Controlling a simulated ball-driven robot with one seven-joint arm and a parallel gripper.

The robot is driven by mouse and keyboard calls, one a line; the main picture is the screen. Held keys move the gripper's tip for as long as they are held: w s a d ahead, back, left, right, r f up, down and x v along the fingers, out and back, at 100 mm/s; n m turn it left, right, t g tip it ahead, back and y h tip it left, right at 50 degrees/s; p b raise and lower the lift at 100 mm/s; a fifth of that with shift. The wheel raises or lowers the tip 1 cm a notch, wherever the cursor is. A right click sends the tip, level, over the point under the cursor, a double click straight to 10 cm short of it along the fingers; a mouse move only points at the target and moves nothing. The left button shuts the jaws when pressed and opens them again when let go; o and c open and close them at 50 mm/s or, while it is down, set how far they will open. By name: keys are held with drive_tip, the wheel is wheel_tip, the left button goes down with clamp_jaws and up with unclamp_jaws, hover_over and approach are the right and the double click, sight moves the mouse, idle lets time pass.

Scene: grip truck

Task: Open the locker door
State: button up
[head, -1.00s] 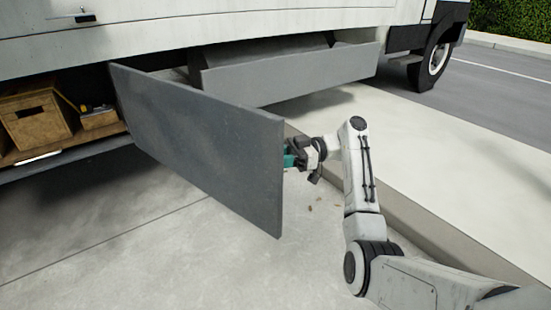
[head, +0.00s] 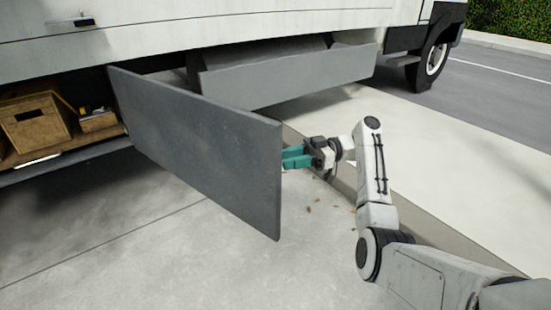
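The grey locker door (head: 200,150) stands swung out from the truck's lower side, hinged at its left end in the picture. Its free end points toward me. The locker (head: 60,135) behind it is open and shows its inside at the left. My gripper (head: 285,158) is at the right of the door, near its free edge. Its teal fingers show apart, one above the other, with their tips close to or partly behind the door edge. I cannot tell whether they touch the door. Nothing shows between them.
A cardboard box (head: 38,120) and a smaller box with tools (head: 97,121) sit on the locker shelf. Another grey panel (head: 290,78) hangs on the truck behind the door. A truck wheel (head: 436,57) is at the upper right. The pavement (head: 150,240) in front is clear.

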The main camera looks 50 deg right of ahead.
drive_tip(key=v, duration=0.5)
drive_tip(key=shift+s+d, duration=0.15)
drive_tip(key=shift+d, duration=0.1)
idle(0.5)
